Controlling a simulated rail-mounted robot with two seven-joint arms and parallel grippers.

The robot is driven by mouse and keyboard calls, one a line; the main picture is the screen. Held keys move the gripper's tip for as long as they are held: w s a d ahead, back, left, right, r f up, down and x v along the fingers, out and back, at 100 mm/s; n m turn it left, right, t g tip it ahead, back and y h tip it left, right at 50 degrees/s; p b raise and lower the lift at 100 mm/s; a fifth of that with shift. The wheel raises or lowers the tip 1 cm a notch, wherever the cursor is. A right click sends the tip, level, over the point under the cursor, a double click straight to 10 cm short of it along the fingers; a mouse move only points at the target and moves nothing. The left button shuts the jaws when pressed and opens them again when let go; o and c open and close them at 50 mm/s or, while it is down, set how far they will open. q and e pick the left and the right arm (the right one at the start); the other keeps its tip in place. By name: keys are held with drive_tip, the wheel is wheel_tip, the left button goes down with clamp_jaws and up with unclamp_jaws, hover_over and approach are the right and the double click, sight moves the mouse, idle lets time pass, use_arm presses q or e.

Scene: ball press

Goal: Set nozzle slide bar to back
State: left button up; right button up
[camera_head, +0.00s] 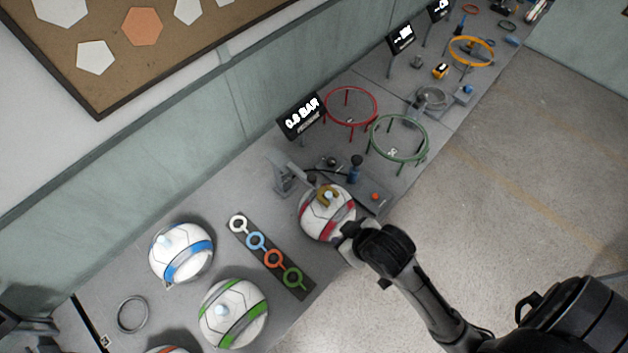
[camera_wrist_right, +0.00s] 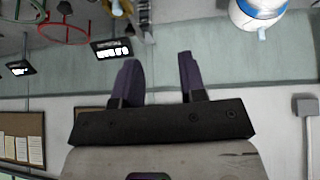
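A white ball with red stripes (camera_head: 335,228) sits at the grey press (camera_head: 287,174) on the bench. A brass-coloured clamp (camera_head: 322,190) lies over the ball's top. The nozzle slide bar cannot be made out clearly in this area. My right gripper (camera_head: 345,240) is beside the ball's lower right edge and partly covers it; whether they touch cannot be told. In the right wrist view my right gripper (camera_wrist_right: 158,75) has its two dark fingers apart with nothing between them.
A blue-striped ball (camera_head: 180,252), a green-striped ball (camera_head: 233,314) and a strip of coloured rings (camera_head: 270,256) lie left of the press. A pressure display (camera_head: 301,116), a red hoop (camera_head: 350,105) and a green hoop (camera_head: 398,138) stand beyond it.

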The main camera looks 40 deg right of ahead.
drive_tip(key=o, duration=0.4)
drive_tip(key=shift+n+t, duration=0.8)
drive_tip(key=shift+t, duration=0.1)
drive_tip(key=w+a+f+b, duration=0.1)
drive_tip(key=w+a+b, duration=0.1)
drive_tip(key=w, duration=0.2)
drive_tip(key=w+a+f+b, duration=0.2)
drive_tip(key=w+b, duration=0.1)
drive_tip(key=w, duration=0.1)
drive_tip(key=w+a+f+b, duration=0.2)
drive_tip(key=w, duration=0.2)
drive_tip(key=shift+w+a+b, duration=0.2)
drive_tip(key=shift+w+b, duration=0.1)
drive_tip(key=w+a+f+n+h+b, duration=0.1)
drive_tip(key=w+a+f+h+b, duration=0.15)
drive_tip(key=w+f+b, duration=0.35)
drive_tip(key=n+h+p, duration=0.2)
drive_tip(key=n+h, duration=1.2)
drive_tip(key=n, duration=0.5)
approach(310, 180)
use_arm(q)
wheel_tip(310, 180, down, 14)
drive_tip(key=shift+a, duration=0.15)
use_arm(e)
drive_tip(key=x, duration=1.3)
drive_tip(key=shift+c, duration=0.2)
